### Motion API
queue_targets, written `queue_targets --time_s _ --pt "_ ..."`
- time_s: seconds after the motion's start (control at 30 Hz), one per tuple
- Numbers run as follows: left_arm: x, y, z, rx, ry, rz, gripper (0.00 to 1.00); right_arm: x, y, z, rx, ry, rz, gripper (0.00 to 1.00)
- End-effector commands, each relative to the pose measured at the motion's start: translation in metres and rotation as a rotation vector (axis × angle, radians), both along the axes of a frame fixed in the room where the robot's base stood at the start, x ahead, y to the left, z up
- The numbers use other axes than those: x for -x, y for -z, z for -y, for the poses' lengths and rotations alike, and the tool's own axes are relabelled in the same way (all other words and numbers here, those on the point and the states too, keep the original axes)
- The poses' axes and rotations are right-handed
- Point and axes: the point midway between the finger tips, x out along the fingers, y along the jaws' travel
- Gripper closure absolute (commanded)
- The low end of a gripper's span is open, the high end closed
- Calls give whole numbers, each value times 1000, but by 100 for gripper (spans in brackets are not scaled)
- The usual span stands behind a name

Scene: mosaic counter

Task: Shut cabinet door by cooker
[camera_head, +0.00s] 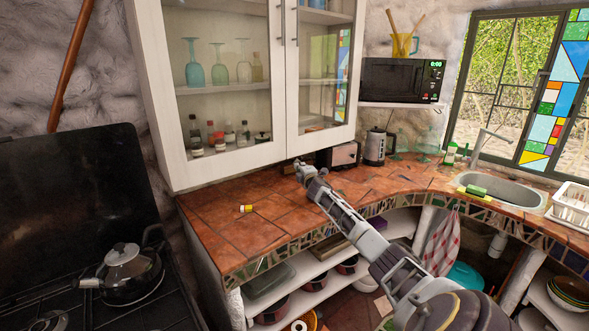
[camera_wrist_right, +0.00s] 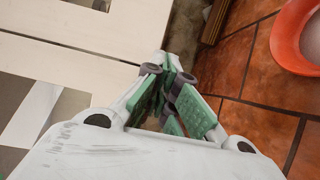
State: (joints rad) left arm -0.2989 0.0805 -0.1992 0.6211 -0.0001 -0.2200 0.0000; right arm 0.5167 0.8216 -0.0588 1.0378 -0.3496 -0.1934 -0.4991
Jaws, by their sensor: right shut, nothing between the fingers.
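The white wall cabinet has two glass doors above the tiled counter. The left door (camera_head: 168,85), the one nearer the cooker, and the right door (camera_head: 287,100) both look shut, with their bar handles side by side. My right gripper (camera_head: 300,168) is just below the bottom edge of the doors near where they meet. Its fingers (camera_wrist_right: 178,88) are shut and empty in the right wrist view, with white cabinet boards (camera_wrist_right: 75,52) beside them. I cannot tell whether it touches the cabinet. My left gripper is not in view.
The black cooker (camera_head: 75,200) with a kettle (camera_head: 130,275) is at the left. A small yellow-and-white item (camera_head: 245,208) lies on the counter (camera_head: 255,235). A toaster (camera_head: 344,155) and an electric kettle (camera_head: 374,146) stand behind, right of my gripper. A sink (camera_head: 510,194) is at the right.

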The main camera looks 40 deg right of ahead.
Motion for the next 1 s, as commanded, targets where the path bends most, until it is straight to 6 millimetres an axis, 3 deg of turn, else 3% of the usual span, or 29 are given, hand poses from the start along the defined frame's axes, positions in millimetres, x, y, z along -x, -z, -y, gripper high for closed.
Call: queue_targets --time_s 0.4,1.0 --pt "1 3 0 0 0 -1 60 24 0 19 0 -1 1 100" --pt "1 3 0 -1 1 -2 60 25 0 20 0 -1 0 100"
